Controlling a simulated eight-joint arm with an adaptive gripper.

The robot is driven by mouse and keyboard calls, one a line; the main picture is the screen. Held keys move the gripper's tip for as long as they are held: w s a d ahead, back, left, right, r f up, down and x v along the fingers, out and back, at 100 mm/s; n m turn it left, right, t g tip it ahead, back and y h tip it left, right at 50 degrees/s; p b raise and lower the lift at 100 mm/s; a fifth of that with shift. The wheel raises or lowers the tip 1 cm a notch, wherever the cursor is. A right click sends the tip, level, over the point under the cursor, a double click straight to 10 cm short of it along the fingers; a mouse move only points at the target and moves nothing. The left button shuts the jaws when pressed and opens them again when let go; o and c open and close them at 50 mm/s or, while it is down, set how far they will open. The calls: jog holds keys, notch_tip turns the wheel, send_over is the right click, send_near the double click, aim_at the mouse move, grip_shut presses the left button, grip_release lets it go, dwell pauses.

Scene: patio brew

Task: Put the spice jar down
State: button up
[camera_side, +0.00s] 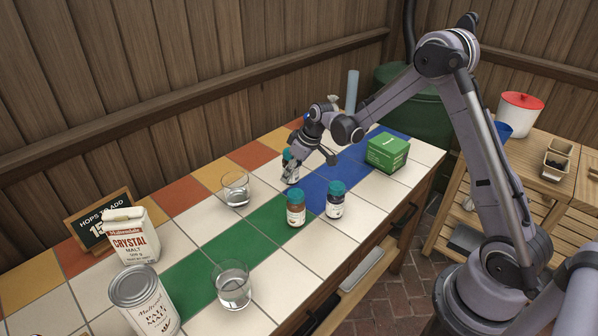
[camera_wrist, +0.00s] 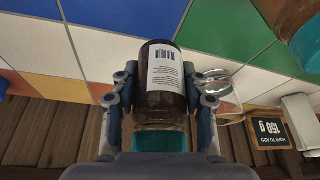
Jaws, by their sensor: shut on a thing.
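The spice jar (camera_wrist: 162,92) is a dark brown jar with a white barcode label and a teal lid. My gripper (camera_wrist: 162,100) is shut on it, with one finger on each side, in the wrist view. In the side view the held jar (camera_side: 291,174) appears near the far side of the tiled table, by the edge between white and blue tiles, partly covered by my gripper (camera_side: 297,160). I cannot tell whether its base touches the tiles.
Two other teal-lidded jars, one brown (camera_side: 296,213) and one dark (camera_side: 335,205), stand nearer the front. A glass (camera_side: 235,190) stands left of my gripper, another (camera_side: 232,287) in front. A green box (camera_side: 387,154) is right. A carton (camera_side: 132,236), can (camera_side: 146,302) and sign (camera_side: 92,226) stand left.

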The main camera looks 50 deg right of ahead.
aim_at(291, 182)
jog(key=shift+w+a+f, duration=0.15)
jog(key=shift+a+f, duration=0.05)
jog(key=shift+f, duration=1.95)
jog(key=shift+f, duration=0.15)
jog(key=o, duration=1.4)
jog(key=shift+c, duration=0.2)
